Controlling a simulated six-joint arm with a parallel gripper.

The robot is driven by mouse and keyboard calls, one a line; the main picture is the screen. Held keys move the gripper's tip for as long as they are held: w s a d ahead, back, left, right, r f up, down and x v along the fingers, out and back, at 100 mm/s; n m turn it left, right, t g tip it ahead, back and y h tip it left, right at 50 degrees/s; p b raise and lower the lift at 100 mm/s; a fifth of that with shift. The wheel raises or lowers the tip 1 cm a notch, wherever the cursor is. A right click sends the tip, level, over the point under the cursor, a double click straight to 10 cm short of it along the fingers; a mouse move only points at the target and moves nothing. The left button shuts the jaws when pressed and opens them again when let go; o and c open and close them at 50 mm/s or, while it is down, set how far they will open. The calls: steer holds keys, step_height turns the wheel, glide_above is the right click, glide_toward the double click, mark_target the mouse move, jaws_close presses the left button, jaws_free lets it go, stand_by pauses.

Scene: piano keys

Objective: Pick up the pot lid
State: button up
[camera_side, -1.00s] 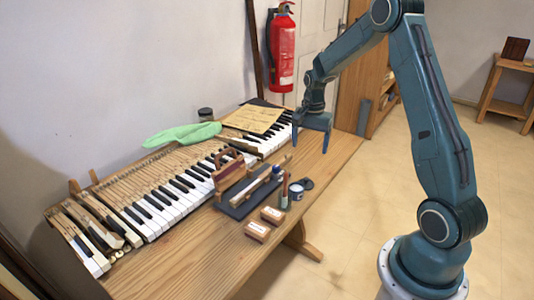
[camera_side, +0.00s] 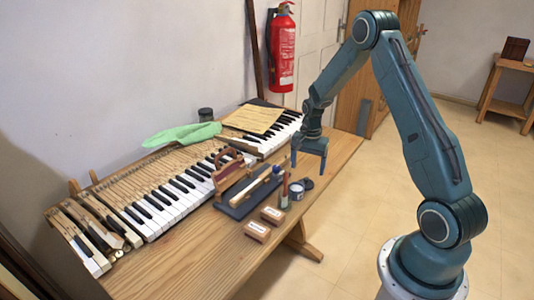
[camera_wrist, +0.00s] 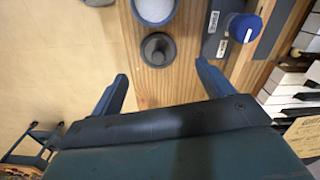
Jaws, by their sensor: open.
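The pot lid (camera_side: 307,184) is a small dark round disc lying on the wooden bench beside a small pot (camera_side: 296,191) with a pale top. In the wrist view the lid (camera_wrist: 158,48) shows a raised knob in its middle, and the pot (camera_wrist: 155,10) is cut by the top edge. My gripper (camera_side: 308,168) is above the bench over the lid, apart from it. In the wrist view the lid lies just beyond and between the two spread fingertips (camera_wrist: 162,72), with nothing held.
A dark tray (camera_side: 240,202) with tools, two small boxes (camera_side: 258,231) and the piano keys (camera_side: 180,195) lie left. The bench edge is close; floor shows beyond it.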

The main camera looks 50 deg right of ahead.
mark_target(307, 178)
steer(key=shift+f, duration=0.2)
steer(key=shift+f, duration=2.5)
steer(key=c, duration=1)
steer(key=shift+c, duration=0.2)
steer(key=shift+r, duration=0.1)
step_height(307, 178, up, 20)
